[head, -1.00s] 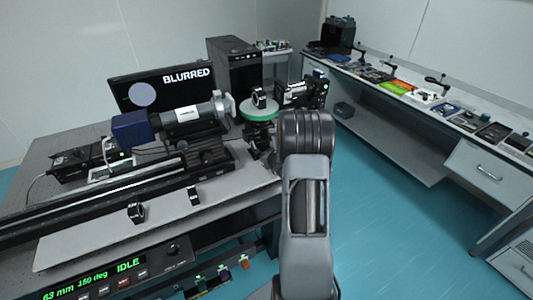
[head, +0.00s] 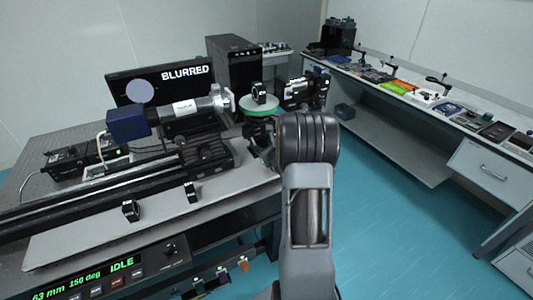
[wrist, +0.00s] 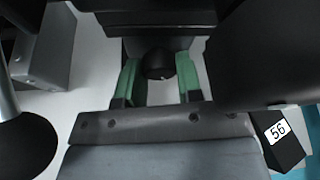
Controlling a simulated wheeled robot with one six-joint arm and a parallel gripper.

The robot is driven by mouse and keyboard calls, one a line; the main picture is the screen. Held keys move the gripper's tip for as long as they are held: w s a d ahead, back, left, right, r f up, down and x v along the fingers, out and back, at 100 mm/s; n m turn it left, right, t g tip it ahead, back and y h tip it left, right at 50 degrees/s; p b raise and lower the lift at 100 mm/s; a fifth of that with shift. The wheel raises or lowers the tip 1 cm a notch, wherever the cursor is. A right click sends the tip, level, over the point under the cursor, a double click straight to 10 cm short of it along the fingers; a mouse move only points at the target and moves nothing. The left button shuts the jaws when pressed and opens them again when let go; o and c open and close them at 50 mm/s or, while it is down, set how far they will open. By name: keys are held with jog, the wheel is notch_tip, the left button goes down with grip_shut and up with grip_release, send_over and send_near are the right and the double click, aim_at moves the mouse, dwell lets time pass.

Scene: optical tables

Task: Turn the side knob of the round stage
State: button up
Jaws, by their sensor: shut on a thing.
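The round stage (head: 262,104) has a pale green top and stands at the back right of the optical table in the head view. A small black mount (head: 259,92) stands upright on it. My arm covers part of the stage's lower side, and the side knob is hidden there. In the wrist view the dark round knob (wrist: 158,64) sits between the two green-padded fingers of my gripper (wrist: 158,78). The gripper is shut on the knob. The pads flank it left and right. How far the knob is turned cannot be told.
A blue-and-silver cylindrical device (head: 180,113) lies left of the stage. A camera-like black device (head: 304,90) is close on its right. The monitor (head: 160,84) reads "BLURRED". In the wrist view, a block labelled 56 (wrist: 278,131) is at lower right. Blue floor (head: 370,220) is clear.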

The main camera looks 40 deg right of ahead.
jog(key=o, duration=0.9)
jog(key=shift+s, duration=0.15)
jog(key=b+v, duration=0.1)
jog(key=v, duration=1.2)
jog(key=shift+s+a+r, duration=0.1)
jog(key=shift+s+a, duration=0.05)
jog(key=shift+s, duration=0.1)
